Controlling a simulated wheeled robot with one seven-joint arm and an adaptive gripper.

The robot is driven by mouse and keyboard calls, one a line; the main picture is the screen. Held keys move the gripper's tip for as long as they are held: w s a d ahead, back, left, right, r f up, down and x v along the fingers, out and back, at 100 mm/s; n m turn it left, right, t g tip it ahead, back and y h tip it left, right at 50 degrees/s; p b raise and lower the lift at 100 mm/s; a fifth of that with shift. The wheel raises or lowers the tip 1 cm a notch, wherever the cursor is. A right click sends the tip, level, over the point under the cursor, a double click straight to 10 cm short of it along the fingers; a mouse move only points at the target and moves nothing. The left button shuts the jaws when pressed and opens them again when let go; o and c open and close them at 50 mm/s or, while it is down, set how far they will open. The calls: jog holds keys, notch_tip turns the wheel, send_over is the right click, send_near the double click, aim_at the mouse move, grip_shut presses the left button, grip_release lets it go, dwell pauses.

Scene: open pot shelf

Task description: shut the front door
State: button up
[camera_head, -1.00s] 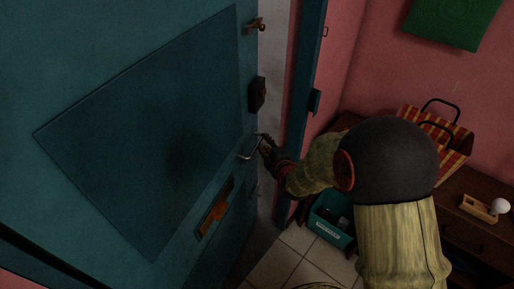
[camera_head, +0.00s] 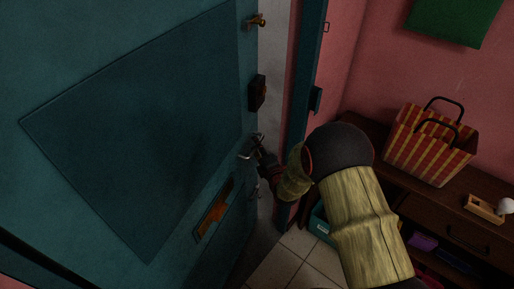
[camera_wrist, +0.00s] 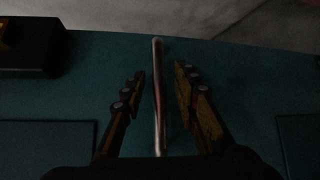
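The front door (camera_head: 70,215) is teal and fills the left of the head view. It stands ajar, with a pale gap between its edge and the teal door frame (camera_head: 304,95). A thin metal lever handle (camera_head: 247,155) sits on the door's edge side. It also shows in the wrist view as a shiny bar (camera_wrist: 158,95). My gripper (camera_head: 256,146) is at the handle. In the wrist view my gripper (camera_wrist: 158,78) is open, with one finger on each side of the bar and gaps between. My wrist partly hides the area beside the handle.
A dark lock box (camera_head: 257,93), a brass knob (camera_head: 257,21) and an orange-brown letter slot (camera_head: 213,214) are on the door. At right, a dark wooden cabinet (camera_head: 450,215) carries a striped bag (camera_head: 430,148). A teal bin (camera_head: 320,222) stands on the tiled floor, partly hidden.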

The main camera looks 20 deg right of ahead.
jog(key=shift+w, duration=0.2)
jog(key=shift+c, duration=0.7)
grip_shut()
